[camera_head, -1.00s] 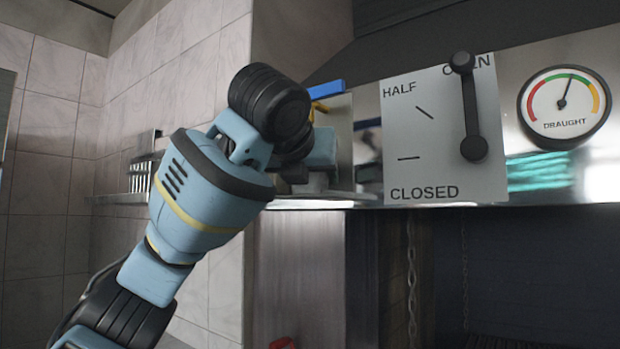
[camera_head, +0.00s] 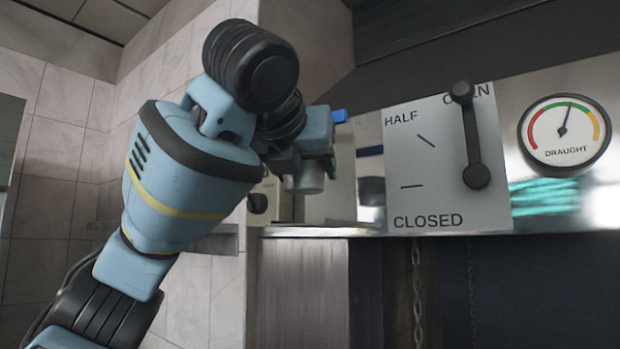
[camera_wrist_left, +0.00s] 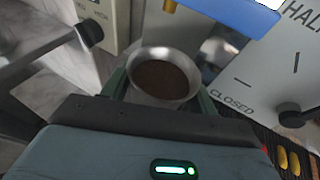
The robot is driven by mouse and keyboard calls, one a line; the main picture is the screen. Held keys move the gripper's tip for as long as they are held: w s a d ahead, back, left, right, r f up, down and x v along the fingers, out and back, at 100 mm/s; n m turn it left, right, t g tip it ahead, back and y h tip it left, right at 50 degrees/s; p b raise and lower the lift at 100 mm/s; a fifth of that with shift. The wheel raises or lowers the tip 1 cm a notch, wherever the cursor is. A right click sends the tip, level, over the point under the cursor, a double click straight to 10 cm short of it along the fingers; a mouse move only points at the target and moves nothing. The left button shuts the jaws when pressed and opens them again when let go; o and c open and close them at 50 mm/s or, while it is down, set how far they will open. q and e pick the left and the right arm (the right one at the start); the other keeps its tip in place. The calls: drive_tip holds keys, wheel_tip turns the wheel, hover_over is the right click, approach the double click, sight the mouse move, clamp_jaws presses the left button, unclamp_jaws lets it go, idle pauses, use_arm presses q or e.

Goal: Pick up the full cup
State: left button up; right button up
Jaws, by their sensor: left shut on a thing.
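My left gripper (camera_head: 303,165) is shut on a small metal cup (camera_head: 309,180), which hangs below the fingers, clear of the steel ledge. In the left wrist view, the gripper (camera_wrist_left: 162,88) has one finger on each side of the cup. The cup's round, light metal rim (camera_wrist_left: 136,60) is open toward the camera. Dark brown contents (camera_wrist_left: 162,79) show inside, below the rim. The cup looks roughly upright in the head view. My right gripper is not in view.
A pale panel with a black knob (camera_head: 257,203) stands behind the cup. A blue piece (camera_wrist_left: 237,16) is close beyond it. To the right are the draught lever (camera_head: 470,135), at OPEN, and a round gauge (camera_head: 564,135). The steel ledge edge (camera_head: 320,230) runs below.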

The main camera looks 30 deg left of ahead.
use_arm(q)
drive_tip(key=v, duration=0.3)
drive_tip(key=f+v, duration=0.1)
drive_tip(key=v, duration=0.1)
drive_tip(key=f+v, duration=0.1)
drive_tip(key=v, duration=0.2)
drive_tip(key=shift+s+d+r, duration=0.15)
drive_tip(key=shift+s+d, duration=0.15)
drive_tip(key=shift+s, duration=0.25)
